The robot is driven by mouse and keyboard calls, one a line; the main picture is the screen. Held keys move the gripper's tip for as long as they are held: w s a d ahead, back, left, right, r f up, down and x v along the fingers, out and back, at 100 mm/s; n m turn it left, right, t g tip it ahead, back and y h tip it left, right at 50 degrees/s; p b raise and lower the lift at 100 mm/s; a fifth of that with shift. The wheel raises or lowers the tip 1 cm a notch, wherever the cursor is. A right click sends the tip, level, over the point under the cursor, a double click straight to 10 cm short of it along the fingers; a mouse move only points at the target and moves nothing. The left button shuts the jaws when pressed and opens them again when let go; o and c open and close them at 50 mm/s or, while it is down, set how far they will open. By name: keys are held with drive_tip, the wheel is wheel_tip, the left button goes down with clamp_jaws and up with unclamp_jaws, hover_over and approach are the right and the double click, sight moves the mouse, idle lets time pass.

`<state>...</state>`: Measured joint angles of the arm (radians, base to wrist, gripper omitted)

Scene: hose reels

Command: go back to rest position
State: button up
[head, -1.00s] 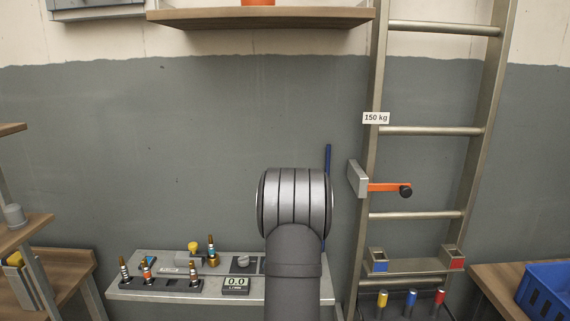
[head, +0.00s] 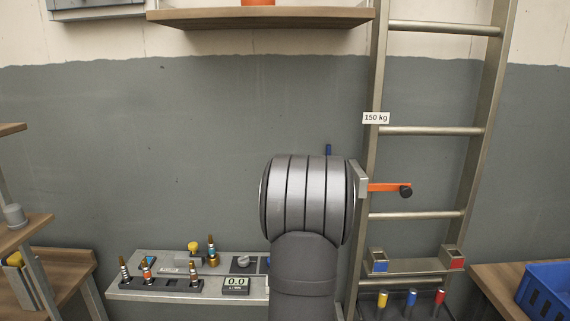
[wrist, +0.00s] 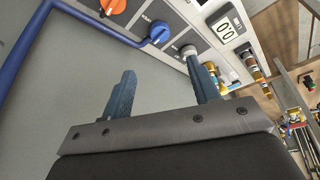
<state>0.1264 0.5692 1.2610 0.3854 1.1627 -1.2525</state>
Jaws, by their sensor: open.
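My gripper (wrist: 163,88) shows in the wrist view with its two blue fingers apart and nothing between them. In the head view my own arm hides it. In the wrist view an orange knob (wrist: 113,5), a blue knob (wrist: 159,31) and a grey knob (wrist: 188,50) sit on a panel beyond the fingers. The right finger overlaps the panel's edge in the picture; I cannot tell the gap. A blue pipe (wrist: 25,50) runs along the upper left to near the blue knob.
A ladder (head: 430,131) with an orange lever (head: 388,187) stands right of my arm. A shelf (head: 260,17) hangs above. The wall between is bare.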

drive_tip(key=x, duration=1.3)
drive_tip(key=shift+a+f, duration=0.2)
drive_tip(key=shift+f, duration=0.05)
drive_tip(key=shift+r+m, duration=0.25)
drive_tip(key=shift+m, duration=0.15)
drive_tip(key=shift+s+m+t, duration=0.1)
drive_tip(key=shift+m+t, duration=0.2)
drive_tip(key=shift+a+m+t+h, duration=0.1)
drive_tip(key=shift+m+t+h, duration=0.35)
drive_tip(key=shift+m, duration=1.15)
drive_tip(key=shift+m+t+h, duration=0.15)
drive_tip(key=shift+m+h, duration=0.5)
drive_tip(key=shift+m, duration=0.95)
drive_tip(key=shift+a+m+h, duration=0.1)
drive_tip(key=shift+m+h, duration=0.7)
drive_tip(key=shift+m, duration=1.3)
drive_tip(key=shift+a+m+h, duration=0.1)
drive_tip(key=shift+m+h, duration=0.7)
drive_tip(key=shift+m, duration=1.3)
drive_tip(key=shift+m, duration=0.3)
